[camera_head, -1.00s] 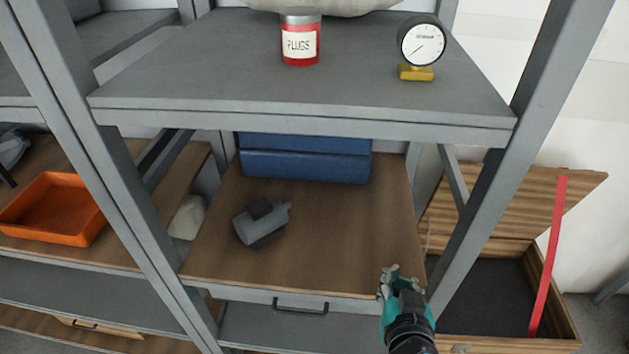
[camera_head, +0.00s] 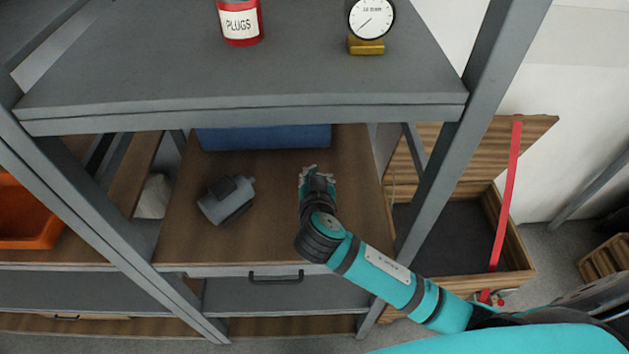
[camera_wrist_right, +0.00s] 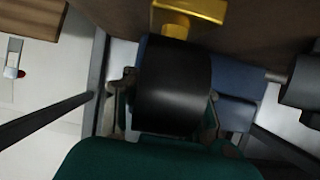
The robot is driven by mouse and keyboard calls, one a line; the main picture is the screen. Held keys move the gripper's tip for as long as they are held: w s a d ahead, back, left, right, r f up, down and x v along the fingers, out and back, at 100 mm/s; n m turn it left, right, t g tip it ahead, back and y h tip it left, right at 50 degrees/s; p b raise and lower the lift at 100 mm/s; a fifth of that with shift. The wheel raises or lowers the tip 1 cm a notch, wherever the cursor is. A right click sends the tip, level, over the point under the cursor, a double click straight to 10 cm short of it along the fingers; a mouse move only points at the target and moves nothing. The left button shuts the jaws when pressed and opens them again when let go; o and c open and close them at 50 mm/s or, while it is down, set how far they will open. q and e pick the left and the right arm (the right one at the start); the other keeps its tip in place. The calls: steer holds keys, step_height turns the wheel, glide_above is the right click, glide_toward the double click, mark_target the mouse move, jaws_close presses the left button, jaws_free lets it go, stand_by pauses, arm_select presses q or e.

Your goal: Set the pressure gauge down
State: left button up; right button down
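In the right wrist view a black round gauge body (camera_wrist_right: 172,85) with a yellow base (camera_wrist_right: 195,8) sits between the fingers of my right gripper (camera_wrist_right: 170,108), which looks shut on it. The base is against the brown wood surface in that picture; I cannot tell whether it touches. In the head view my right gripper (camera_head: 317,174) is over the wooden shelf (camera_head: 265,225), right of a grey motor-like part (camera_head: 228,201), and mostly hides what it holds. Another gauge (camera_head: 371,20), with a white dial and yellow base, stands upright on the upper grey shelf. My left gripper is not in view.
A blue case (camera_head: 265,138) lies at the back of the wooden shelf. The upper shelf (camera_head: 240,85) overhangs it and carries a red PLUGS can (camera_head: 239,22). Grey posts (camera_head: 462,135) flank the bay. An open wooden box (camera_head: 520,278) is at right, an orange tray (camera_head: 28,222) at left.

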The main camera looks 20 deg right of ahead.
step_height(320, 180, down, 3)
steer(key=shift+w+f+p, duration=0.1)
steer(key=shift+w+p, duration=0.05)
steer(key=shift+p, duration=0.25)
steer(key=shift+f, duration=0.15)
steer(key=shift+f, duration=0.1)
steer(key=c, duration=1.2)
jaws_free()
steer(key=shift+c, duration=0.2)
steer(key=shift+a, duration=0.1)
steer(key=b+v, duration=0.2)
steer(key=v, duration=1)
